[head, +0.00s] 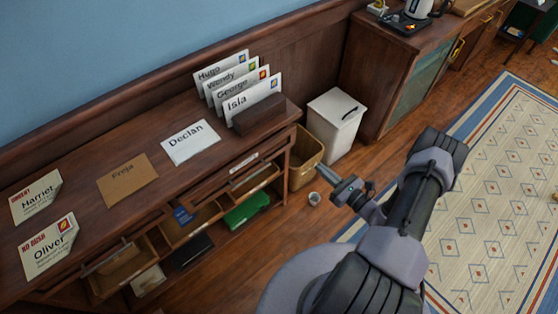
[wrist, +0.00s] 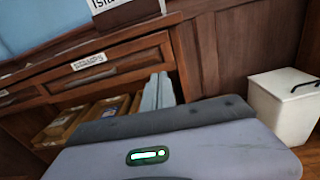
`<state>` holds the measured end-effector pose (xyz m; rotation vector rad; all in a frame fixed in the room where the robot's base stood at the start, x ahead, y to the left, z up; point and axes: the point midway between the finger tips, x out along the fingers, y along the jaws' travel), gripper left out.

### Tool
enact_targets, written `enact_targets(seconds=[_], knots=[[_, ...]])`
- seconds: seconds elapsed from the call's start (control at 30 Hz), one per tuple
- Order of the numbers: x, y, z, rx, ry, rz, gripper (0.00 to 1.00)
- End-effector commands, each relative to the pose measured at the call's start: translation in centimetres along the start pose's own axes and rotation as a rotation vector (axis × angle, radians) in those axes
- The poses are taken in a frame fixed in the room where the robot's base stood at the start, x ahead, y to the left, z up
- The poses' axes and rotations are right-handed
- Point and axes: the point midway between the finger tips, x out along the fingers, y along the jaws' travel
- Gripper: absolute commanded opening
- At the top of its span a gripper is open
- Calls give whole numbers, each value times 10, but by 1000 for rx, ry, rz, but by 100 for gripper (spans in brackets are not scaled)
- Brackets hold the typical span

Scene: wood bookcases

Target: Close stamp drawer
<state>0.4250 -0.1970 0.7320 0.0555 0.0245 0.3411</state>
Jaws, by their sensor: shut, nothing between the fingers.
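A wooden desk (head: 75,170) carries a row of drawers under its top. The right-hand drawer (head: 215,181) has a pale label and a bar handle, and it also shows in the wrist view (wrist: 120,67). Its label (wrist: 89,62) is too blurred to read for certain, and I cannot tell whether the front is fully flush. My gripper (head: 322,172) is right of the desk's right end, apart from it. In the wrist view its fingers (wrist: 157,92) are together and empty, pointing toward the desk's right side and covering part of the area below the drawer.
Open compartments (head: 190,225) sit below the drawers. Envelopes (head: 190,143) lie on top, with several in a holder (head: 260,120). A wastebasket (head: 304,160) and white bin (head: 333,125) stand right of the desk.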

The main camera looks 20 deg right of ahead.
Motion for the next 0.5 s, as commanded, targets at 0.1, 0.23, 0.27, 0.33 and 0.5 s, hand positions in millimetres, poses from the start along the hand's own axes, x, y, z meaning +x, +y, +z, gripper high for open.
enact_targets(seconds=[0.1, 0.23, 0.27, 0.33, 0.5], knots=[[-3, -7, -1, -58, -19, -30, 0], [18, -7, -1, -62, -18, -25, 0], [24, -7, -1, -62, -19, -24, 0], [40, -7, -1, -62, -18, -24, 0], [78, -8, -1, -62, -18, -23, 0]])
